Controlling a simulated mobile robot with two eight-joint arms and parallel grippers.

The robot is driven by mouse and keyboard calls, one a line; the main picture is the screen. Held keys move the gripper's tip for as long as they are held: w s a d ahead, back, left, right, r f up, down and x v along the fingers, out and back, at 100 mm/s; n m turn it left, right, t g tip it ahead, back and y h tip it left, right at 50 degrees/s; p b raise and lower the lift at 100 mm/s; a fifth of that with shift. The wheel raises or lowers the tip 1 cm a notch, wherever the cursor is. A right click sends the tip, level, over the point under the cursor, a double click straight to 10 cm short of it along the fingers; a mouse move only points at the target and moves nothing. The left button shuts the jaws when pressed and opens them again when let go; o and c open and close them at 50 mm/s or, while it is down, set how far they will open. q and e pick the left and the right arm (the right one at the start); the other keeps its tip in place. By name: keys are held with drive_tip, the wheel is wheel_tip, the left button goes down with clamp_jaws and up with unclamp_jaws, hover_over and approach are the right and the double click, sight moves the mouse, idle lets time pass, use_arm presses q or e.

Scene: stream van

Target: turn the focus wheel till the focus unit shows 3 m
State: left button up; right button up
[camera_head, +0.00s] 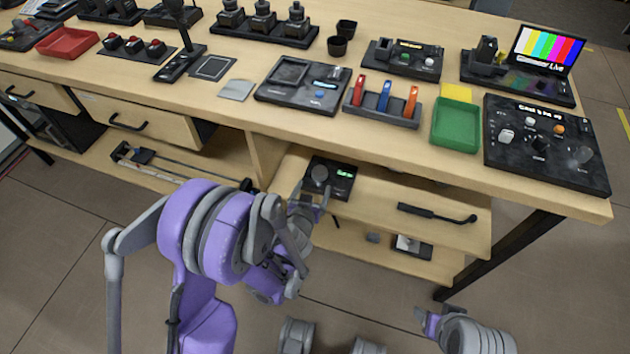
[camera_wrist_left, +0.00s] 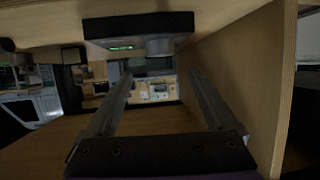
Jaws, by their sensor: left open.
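My left gripper (camera_head: 308,200) is right in front of the wheel. The left wrist view shows its two fingers (camera_wrist_left: 160,75) spread apart, with the wheel (camera_wrist_left: 160,46) beyond the tips, roughly between them; contact cannot be told. My right gripper (camera_head: 430,319) is low at the right, away from the unit, its jaws unclear.
A green tray (camera_head: 456,122) and several control boxes stand on top.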

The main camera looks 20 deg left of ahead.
use_arm(q)
drive_tip(key=s+a+r+g+y, duration=0.1)
drive_tip(key=s+a+r+g, duration=0.3)
drive_tip(key=s+r, duration=0.35)
drive_tip(key=s+d+r+g+h, duration=0.1)
drive_tip(key=s+g, duration=0.2)
drive_tip(key=s, duration=0.7)
drive_tip(key=s+d+g+h, duration=0.1)
drive_tip(key=s+d+g, duration=0.1)
drive_tip(key=s, duration=0.8)
wheel_tip(320, 180, up, 23)
drive_tip(key=w+t+p, duration=0.1)
drive_tip(key=p, duration=1.8)
drive_tip(key=shift+w+a+f+m+p, duration=0.15)
drive_tip(key=shift+w+m+p, duration=0.2)
drive_tip(key=shift+w+m, duration=0.05)
use_arm(e)
wheel_tip(320, 180, up, 22)
drive_tip(key=w+t, duration=0.1)
drive_tip(key=shift+w+r, duration=0.25)
drive_tip(key=shift+w, duration=0.1)
